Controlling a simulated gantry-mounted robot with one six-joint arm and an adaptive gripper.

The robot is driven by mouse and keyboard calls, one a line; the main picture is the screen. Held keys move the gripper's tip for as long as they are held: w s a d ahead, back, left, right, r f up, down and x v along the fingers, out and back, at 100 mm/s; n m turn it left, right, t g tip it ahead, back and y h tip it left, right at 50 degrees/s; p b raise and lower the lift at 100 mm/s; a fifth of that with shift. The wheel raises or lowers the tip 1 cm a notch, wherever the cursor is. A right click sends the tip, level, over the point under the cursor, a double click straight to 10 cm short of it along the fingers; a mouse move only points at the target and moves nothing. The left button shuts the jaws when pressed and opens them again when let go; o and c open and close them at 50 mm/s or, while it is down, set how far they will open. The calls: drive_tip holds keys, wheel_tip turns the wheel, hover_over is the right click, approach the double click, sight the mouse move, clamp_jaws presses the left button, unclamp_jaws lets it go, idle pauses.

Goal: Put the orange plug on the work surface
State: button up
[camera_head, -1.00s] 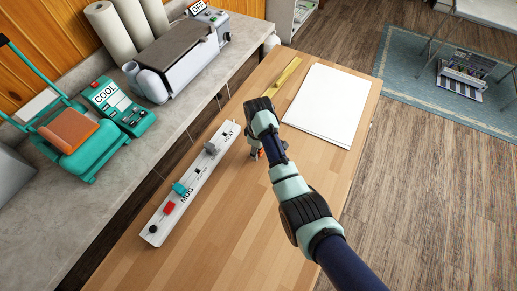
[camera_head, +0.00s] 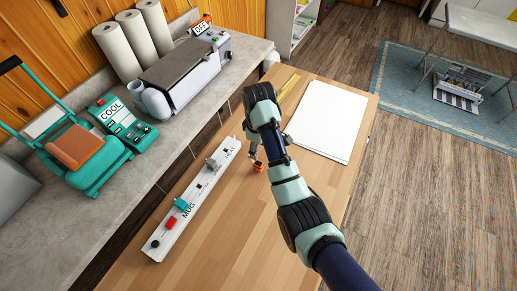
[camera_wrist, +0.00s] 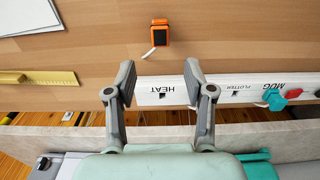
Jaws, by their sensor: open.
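The orange plug (camera_head: 258,167) rests on the wooden work surface (camera_head: 222,240), to the right of the white power strip. In the wrist view the orange plug (camera_wrist: 160,33) lies beyond my fingertips, with a dark face and a short pale cord stub. My gripper (camera_wrist: 159,82) is open and empty, with clear space between its fingers and the plug. In the head view my gripper (camera_head: 252,147) hangs just behind the plug, near the strip, its fingers partly hidden by my arm.
White sheets (camera_head: 327,122) and a yellow ruler (camera_wrist: 40,78) lie on the table. A grey counter with machines runs along the left. The front of the table is clear.

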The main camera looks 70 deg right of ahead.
idle(0.4)
drive_tip(key=w+a+r+n+t+h, duration=0.1)
drive_tip(key=w+a+r+t, duration=0.15)
drive_tip(key=w+a, duration=0.55)
drive_tip(key=w+a+r+t+h, duration=0.1)
drive_tip(key=w+a+t+h, duration=0.2)
drive_tip(key=a, duration=1)
drive_tip(key=s+a+r+t+y, duration=0.2)
drive_tip(key=a+r, duration=0.4)
drive_tip(key=a, duration=0.4)
drive_tip(key=s+a+r+t+y, duration=0.2)
drive_tip(key=a+r+t, duration=0.3)
drive_tip(key=a, duration=0.5)
drive_tip(key=shift+a+r, duration=0.4)
drive_tip(key=shift+r, duration=0.15)
